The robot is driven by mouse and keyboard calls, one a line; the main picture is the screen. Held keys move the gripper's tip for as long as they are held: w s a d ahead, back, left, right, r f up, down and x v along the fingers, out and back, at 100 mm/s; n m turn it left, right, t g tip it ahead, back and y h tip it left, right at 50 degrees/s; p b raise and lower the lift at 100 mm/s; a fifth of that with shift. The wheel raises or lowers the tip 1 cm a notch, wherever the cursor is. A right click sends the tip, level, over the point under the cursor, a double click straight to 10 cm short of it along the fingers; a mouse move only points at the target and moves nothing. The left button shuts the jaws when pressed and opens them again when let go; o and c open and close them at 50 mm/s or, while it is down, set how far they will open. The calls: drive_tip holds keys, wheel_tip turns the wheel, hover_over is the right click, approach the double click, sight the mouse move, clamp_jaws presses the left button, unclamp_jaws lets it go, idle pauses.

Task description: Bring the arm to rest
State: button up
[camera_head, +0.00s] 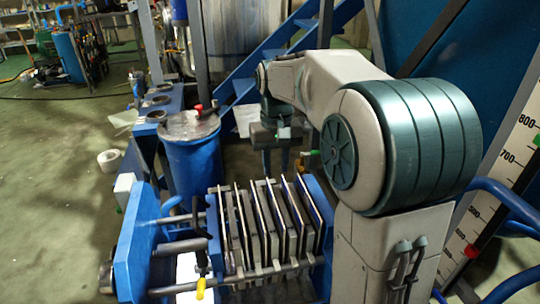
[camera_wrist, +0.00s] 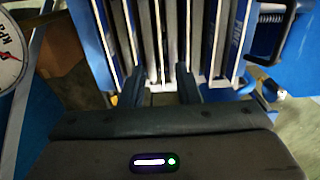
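My gripper (camera_wrist: 160,85) shows in the wrist view with its two dark fingers apart and nothing seen held between them. Past the fingers are the upright plates of a blue-framed filter press (camera_wrist: 167,40); I cannot tell how far the fingertips are from them. In the head view my arm bends over at the right and reaches back, its wrist end behind the press plates (camera_head: 270,215), to the right of a blue drum. The fingers are hard to make out there.
A lidded blue drum (camera_head: 191,150) stands left of the wrist. Blue stairs (camera_head: 270,60) rise behind it. A pressure gauge (camera_wrist: 10,55) is at the wrist view's left edge. A marked scale (camera_head: 505,165) stands at the right. Open floor (camera_head: 50,200) lies at the left.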

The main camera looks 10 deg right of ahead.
drive_tip(key=s+r+t+p, duration=0.1)
drive_tip(key=s+p, duration=0.7)
drive_tip(key=s, duration=1.2)
drive_tip(key=shift+s+r+t, duration=0.25)
drive_tip(key=shift+r+t, duration=0.15)
drive_tip(key=shift+t, duration=0.5)
